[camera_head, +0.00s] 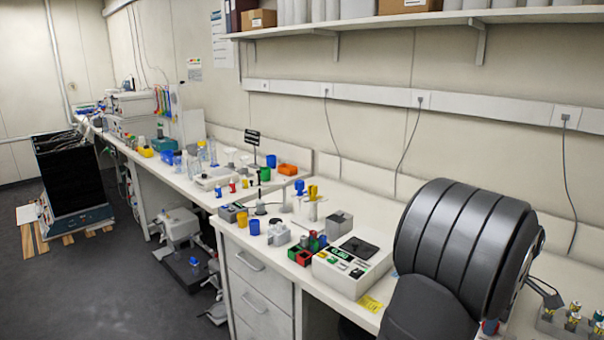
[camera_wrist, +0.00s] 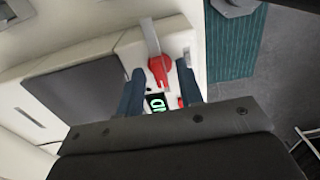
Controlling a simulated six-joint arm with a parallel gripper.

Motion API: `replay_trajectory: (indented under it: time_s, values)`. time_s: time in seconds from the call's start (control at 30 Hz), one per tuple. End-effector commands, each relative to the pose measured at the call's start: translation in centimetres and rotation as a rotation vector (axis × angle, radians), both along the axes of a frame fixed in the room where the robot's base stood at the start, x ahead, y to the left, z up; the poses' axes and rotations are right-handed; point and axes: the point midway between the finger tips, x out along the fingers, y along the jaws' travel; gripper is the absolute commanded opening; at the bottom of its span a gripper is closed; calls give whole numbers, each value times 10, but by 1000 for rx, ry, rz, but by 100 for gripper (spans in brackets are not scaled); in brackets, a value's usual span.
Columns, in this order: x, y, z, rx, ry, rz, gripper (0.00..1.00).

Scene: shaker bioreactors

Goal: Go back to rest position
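My gripper (camera_wrist: 161,70) shows in the wrist view with its two dark blue fingers apart and nothing visibly held between them. Past the fingertips is a red part with a grey bar (camera_wrist: 160,72) on a white device (camera_wrist: 110,50). A lit green display (camera_wrist: 157,102) shows between the fingers, partly hidden by the gripper body. I cannot tell whether the fingers touch the device. In the head view my large dark grey arm fills the right side; my gripper is not visible there.
The white bench (camera_head: 375,208) carries a balance-like device (camera_head: 352,268), blue cup (camera_head: 254,227), yellow cup (camera_head: 242,219) and several small items. A vial rack (camera_head: 570,322) stands at lower right. A wall shelf (camera_head: 400,20) runs above.

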Motion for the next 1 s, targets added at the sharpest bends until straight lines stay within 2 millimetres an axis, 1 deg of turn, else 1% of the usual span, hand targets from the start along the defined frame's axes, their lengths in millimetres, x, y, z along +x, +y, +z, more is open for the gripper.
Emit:
replay_trajectory:
  time_s: [0.1,0.17,0.27,1.0]
  values:
    - [0,0,1,-1,1,-27,34]
    - [0,-1,10,-3,-1,-29,34]
    - [1,-1,28,-3,-2,-29,34]
    - [0,-1,177,-3,-1,-29,34]
